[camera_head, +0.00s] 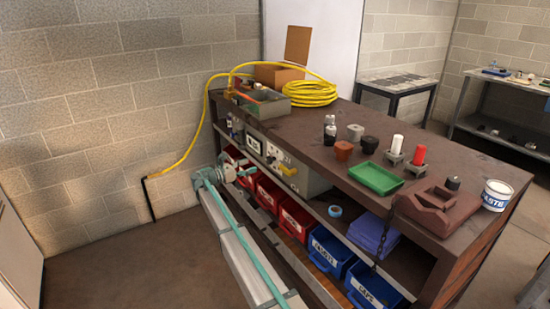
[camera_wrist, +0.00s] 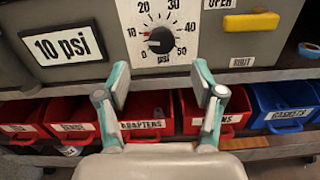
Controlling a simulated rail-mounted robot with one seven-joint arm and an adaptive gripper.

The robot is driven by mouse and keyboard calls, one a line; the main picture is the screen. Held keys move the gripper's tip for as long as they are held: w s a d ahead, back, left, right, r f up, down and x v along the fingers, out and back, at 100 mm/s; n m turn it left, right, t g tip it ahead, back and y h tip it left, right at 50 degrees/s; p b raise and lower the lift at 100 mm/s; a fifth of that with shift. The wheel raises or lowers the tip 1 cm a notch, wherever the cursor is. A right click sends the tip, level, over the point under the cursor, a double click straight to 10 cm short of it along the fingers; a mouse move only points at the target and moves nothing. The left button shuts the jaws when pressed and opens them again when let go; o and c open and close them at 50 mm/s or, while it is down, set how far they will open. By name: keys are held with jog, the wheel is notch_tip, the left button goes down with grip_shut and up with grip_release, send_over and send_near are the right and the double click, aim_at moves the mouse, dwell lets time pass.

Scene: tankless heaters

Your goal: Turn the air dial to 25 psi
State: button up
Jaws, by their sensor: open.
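The air dial (camera_wrist: 161,40) is a dark round knob on a white plate (camera_wrist: 126,12) with a psi scale up to 50. A small red mark at the knob's left side seems to point near 10. A separate sign (camera_wrist: 62,46) reads "10 psi". The plate is on a grey box (camera_head: 313,182) under the bench top. My gripper (camera_wrist: 161,82) is open and empty, its fingers spread below the dial and apart from it in the picture. In the head view my gripper (camera_head: 238,170) is in front of the box's left part, and the dial is hard to make out.
A yellow handle (camera_wrist: 250,21) sticks out right of the dial, above a small label. Red bins (camera_wrist: 146,112) and blue bins (camera_wrist: 283,106) stand on the shelf below. The bench top (camera_head: 312,140) overhangs the box. A yellow hose (camera_head: 310,93) lies coiled on top.

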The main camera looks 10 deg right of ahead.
aim_at(267, 160)
jog(key=shift+n, duration=0.3)
jog(key=x, duration=1)
jog(key=shift+d, duration=0.3)
jog(key=c, duration=1.1)
